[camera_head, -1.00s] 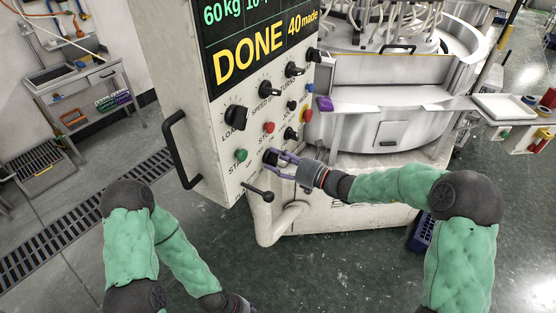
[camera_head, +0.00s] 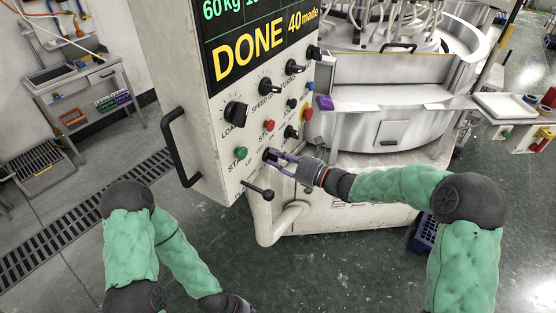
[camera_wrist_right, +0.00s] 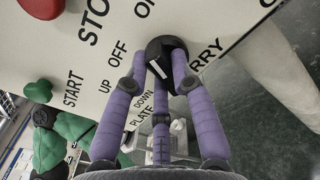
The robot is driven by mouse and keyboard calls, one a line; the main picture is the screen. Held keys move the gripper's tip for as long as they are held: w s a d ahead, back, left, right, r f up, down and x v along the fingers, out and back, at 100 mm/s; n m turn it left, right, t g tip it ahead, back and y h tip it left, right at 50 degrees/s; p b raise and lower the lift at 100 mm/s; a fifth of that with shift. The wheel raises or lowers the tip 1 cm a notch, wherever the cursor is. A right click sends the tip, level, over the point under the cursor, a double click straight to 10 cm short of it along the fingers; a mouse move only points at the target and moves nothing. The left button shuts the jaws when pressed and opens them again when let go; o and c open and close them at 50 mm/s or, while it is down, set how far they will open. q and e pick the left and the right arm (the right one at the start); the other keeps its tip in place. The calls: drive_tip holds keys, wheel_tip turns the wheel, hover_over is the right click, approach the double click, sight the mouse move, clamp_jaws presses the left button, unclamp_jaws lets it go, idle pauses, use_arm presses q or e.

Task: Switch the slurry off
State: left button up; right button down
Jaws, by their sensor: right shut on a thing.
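The slurry knob (camera_wrist_right: 168,48) is a black rotary knob with a white pointer line, low on the white control panel (camera_head: 225,185). Printed OFF and ON stand around it in the right wrist view, with a partly hidden word ending in RRY. My right gripper (camera_head: 274,157) has its purple fingers closed around this knob; they also show in the right wrist view (camera_wrist_right: 160,82). I cannot tell for sure which mark the pointer faces. In the head view the fingers partly hide the knob.
Close by are the green start button (camera_head: 241,153), the red stop button (camera_head: 269,125), a black lever (camera_head: 258,190) and other knobs (camera_head: 236,113). A black handle (camera_head: 176,150) sticks out on the panel's left side. The display reads DONE, 40 made.

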drive_tip(key=n+b, duration=0.5)
drive_tip(key=b, duration=0.1)
drive_tip(key=n+b, duration=0.3)
drive_tip(key=shift+s+a+f+n, duration=0.1)
drive_tip(key=shift+s+f+n, duration=0.1)
drive_tip(key=shift+f+n, duration=0.15)
drive_tip(key=shift+r+n+b, duration=0.1)
drive_tip(key=shift+n+b, duration=0.95)
drive_tip(key=shift+b, duration=0.55)
drive_tip(key=c, duration=1)
unclamp_jaws()
drive_tip(key=shift+c, duration=0.2)
drive_tip(key=v, duration=1.2)
